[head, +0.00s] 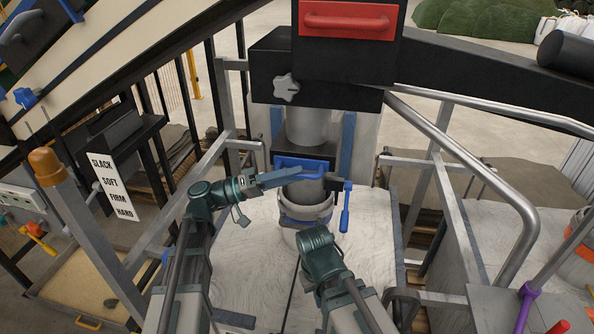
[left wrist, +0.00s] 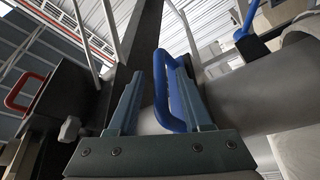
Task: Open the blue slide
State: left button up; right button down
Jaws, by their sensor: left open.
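The blue slide (head: 290,161) is a blue plate with a handle in the dark housing below the grey pipe, near the middle of the head view. My left gripper (head: 318,173) reaches in from the left, in front of the slide. In the left wrist view the slide's blue loop handle (left wrist: 160,92) stands between the two open fingers of my left gripper (left wrist: 158,82). Contact with the fingers cannot be told. The gripper partly covers the slide in the head view.
A blue lever (head: 345,210) hangs just right of the slide. A white bucket (head: 305,212) is below the housing. A red handle (head: 349,22) is on the black box above. Metal rails (head: 465,150) stand at right, and a SLACK-to-HARD sign (head: 112,187) at left.

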pick_arm(q)
jog(key=shift+w+d+r, duration=0.1)
jog(key=shift+d, duration=0.55)
jog(key=shift+c, duration=0.2)
grip_shut()
dwell(0.9)
